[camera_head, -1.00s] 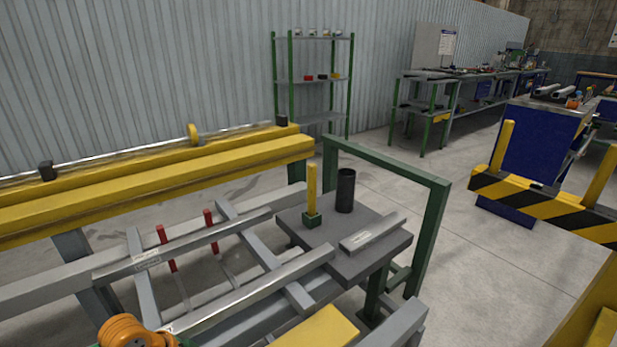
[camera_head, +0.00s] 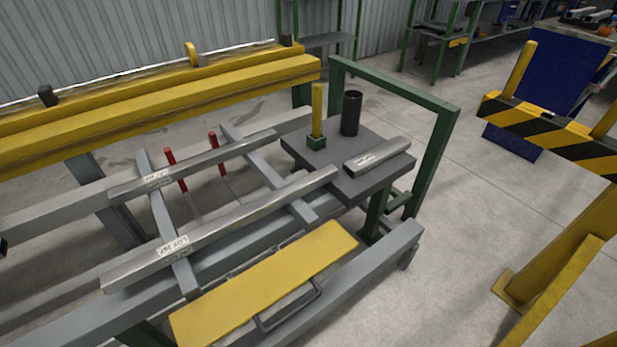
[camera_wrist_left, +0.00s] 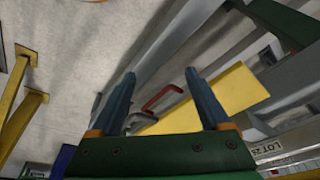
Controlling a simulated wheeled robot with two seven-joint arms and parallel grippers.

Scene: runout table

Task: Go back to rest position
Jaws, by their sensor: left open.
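My left gripper (camera_wrist_left: 162,85) shows in the left wrist view with its two blue-grey fingers apart and nothing held between them. Beyond the fingers are a handle (camera_wrist_left: 160,98) and a yellow panel (camera_wrist_left: 228,92), apart from the fingers as far as I can tell. In the head view the same yellow panel (camera_head: 262,285) lies at the front of the runout table, with its dark handle (camera_head: 290,306) on the near side. Neither gripper shows in the head view. My right gripper is out of sight.
Two metal bars (camera_head: 215,232) (camera_head: 195,165) lie across the table's grey rails. A grey plate (camera_head: 318,165) holds a yellow post (camera_head: 317,110), a black cylinder (camera_head: 351,114) and a short bar (camera_head: 378,157). A striped barrier (camera_head: 550,130) stands right; floor (camera_head: 450,230) between is clear.

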